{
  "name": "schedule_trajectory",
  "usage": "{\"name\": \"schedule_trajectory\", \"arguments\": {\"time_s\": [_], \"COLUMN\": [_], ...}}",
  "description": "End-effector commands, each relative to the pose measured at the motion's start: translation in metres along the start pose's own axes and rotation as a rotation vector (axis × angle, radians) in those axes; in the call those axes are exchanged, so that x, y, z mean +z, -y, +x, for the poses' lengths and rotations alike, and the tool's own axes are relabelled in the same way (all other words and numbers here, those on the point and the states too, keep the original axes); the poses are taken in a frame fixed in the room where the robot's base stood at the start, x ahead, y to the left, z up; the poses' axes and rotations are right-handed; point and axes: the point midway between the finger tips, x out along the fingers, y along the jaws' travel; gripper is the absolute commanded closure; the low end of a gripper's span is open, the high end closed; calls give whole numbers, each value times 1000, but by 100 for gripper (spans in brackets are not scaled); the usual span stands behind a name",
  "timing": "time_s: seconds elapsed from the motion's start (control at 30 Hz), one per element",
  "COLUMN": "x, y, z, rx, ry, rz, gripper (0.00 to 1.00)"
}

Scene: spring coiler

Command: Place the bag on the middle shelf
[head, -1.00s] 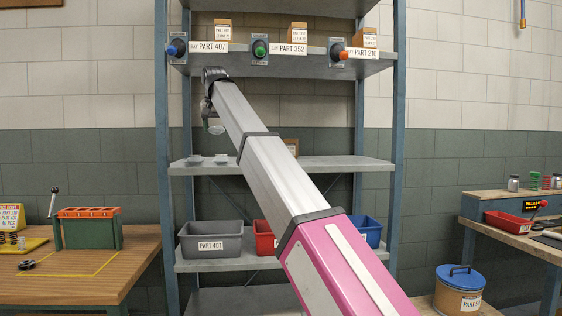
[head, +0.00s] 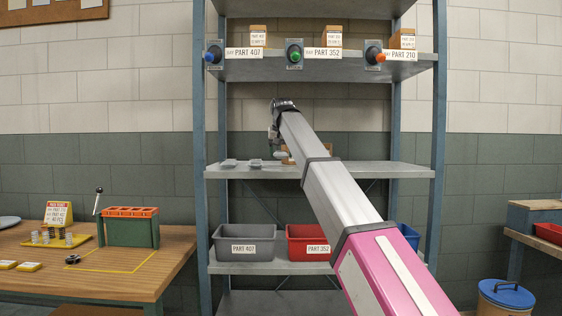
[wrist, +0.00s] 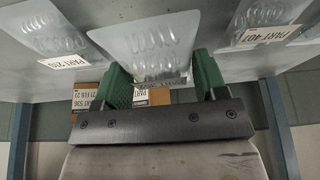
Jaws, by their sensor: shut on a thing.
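My gripper (wrist: 162,82) has two green fingers shut on a clear plastic bag (wrist: 158,40), seen between them in the wrist view. In the head view my gripper (head: 275,144) is over the grey middle shelf (head: 345,170), and the bag shows small and greyish just below it, close to shelf level. I cannot tell whether the bag touches the shelf. My arm hides part of the shelf.
A small cardboard box (head: 318,152) stands on the middle shelf behind my arm. The top shelf (head: 330,70) above carries small boxes and coloured knobs. A grey bin (head: 245,242) and a red bin (head: 306,243) sit on the shelf below. Blue posts (head: 198,160) bound the rack.

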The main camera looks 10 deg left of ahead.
Motion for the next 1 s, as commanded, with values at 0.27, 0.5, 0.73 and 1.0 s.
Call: {"name": "schedule_trajectory", "arguments": {"time_s": [0.27,0.5,0.73,1.0], "x": [13,12,13,12], "y": [0,0,0,1], "z": [29,29,31,29], "rx": [0,0,0,0], "ry": [0,0,0,0], "rz": [0,0,0,0], "gripper": [67,67,9,9]}}
